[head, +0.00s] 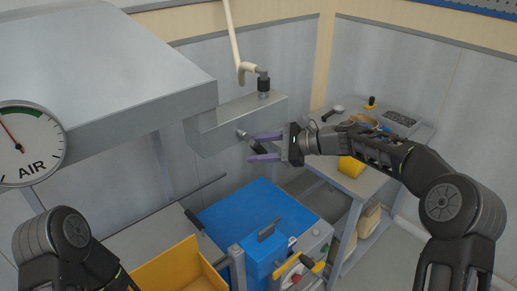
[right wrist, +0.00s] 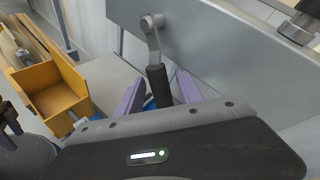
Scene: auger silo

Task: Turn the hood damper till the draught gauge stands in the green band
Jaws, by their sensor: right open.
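The draught gauge (head: 30,145) marked AIR is at the left edge of the head view. Its red needle points up and left, left of the green band at the top. The damper lever (head: 242,133) is on the side of a grey duct box (head: 215,130). In the right wrist view the lever (right wrist: 151,35) hangs down with its black grip (right wrist: 158,86) between my purple fingers. My right gripper (head: 262,147) is open around the grip, with gaps showing on both sides. My left arm shows at bottom left, but its gripper is out of the picture.
The grey hood (head: 100,60) fills the upper left. A blue machine (head: 255,220) and a yellow bin (head: 180,270) stand below. A grey side table (head: 345,180) with small items is under my right arm. A pale pipe (head: 233,35) rises above the duct box.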

